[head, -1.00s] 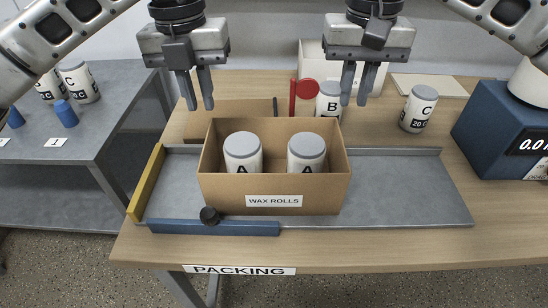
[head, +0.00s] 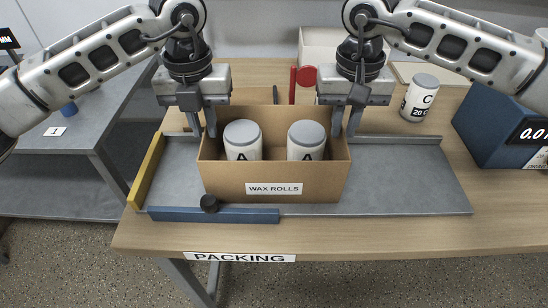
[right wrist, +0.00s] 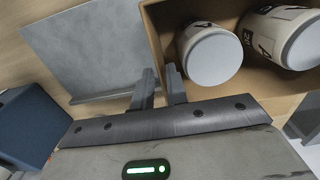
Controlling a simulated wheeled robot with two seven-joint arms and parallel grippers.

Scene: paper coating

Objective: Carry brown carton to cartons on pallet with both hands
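The brown open-topped carton (head: 231,184), labelled WAX ROLLS, stands on the grey metal plate (head: 400,188). It holds two white rolls with grey lids, the left roll (head: 242,136) and the right roll (head: 307,138), both marked A. My left gripper (head: 203,130) is open at the carton's left wall, one finger either side of its top edge. My right gripper (head: 345,130) is open at the right wall in the same way. In the right wrist view its fingers (right wrist: 159,92) stand apart, with the carton wall (right wrist: 155,35) between them. No pallet is in view.
A yellow rail (head: 147,171) and a blue rail (head: 240,216) with a black knob edge the plate. A C canister (head: 419,98) and a blue device (head: 505,125) stand at right. A grey side table (head: 85,135) is at left.

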